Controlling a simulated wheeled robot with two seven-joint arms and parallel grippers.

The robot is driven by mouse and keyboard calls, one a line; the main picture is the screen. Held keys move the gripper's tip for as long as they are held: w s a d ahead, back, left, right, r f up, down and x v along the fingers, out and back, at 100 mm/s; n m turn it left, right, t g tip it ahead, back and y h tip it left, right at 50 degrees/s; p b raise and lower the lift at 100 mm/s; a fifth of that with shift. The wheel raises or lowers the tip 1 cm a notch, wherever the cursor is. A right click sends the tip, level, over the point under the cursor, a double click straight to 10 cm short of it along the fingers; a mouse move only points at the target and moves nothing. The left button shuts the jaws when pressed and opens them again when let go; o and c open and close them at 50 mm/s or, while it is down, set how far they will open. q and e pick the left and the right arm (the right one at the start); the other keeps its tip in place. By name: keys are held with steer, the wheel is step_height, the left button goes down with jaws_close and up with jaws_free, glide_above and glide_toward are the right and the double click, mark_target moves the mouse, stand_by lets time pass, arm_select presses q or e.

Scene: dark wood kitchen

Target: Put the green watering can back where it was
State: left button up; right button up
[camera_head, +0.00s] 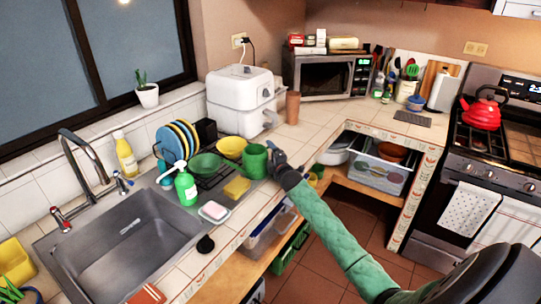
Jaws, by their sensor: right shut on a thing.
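The green watering can (255,162) is at the middle of the counter, at the right end of the dish rack area. My right gripper (271,153), on the green-sleeved arm from the lower right, is shut on its right side. The can looks upright. Its underside is close to the counter, and I cannot tell whether it touches. The fingertips are small and partly hidden by the can. My left gripper is not in view.
A yellow bowl (231,147), a green bowl (205,165), a yellow sponge (237,187) and a green soap bottle (186,188) crowd the can's left. A white appliance (238,95) stands behind. A potted plant (147,94) is on the windowsill. The sink (145,245) is at the left front.

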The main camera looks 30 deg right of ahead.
steer(key=shift+f, duration=0.1)
steer(key=o, duration=1.2)
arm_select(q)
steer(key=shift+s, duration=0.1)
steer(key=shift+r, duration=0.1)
arm_select(e)
steer(key=shift+s, duration=0.25)
steer(key=s+b, duration=0.1)
steer(key=s, duration=0.2)
steer(key=s+a+b, duration=0.1)
steer(key=s, duration=0.3)
steer(key=s+b, duration=0.1)
steer(key=s, duration=0.2)
steer(key=shift+s+a, duration=0.2)
steer(key=shift+a, duration=0.2)
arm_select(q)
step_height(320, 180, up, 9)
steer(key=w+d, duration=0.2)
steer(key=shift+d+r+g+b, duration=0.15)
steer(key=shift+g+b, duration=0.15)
arm_select(e)
steer(key=shift+s+a, duration=0.1)
steer(key=shift+s, duration=0.4)
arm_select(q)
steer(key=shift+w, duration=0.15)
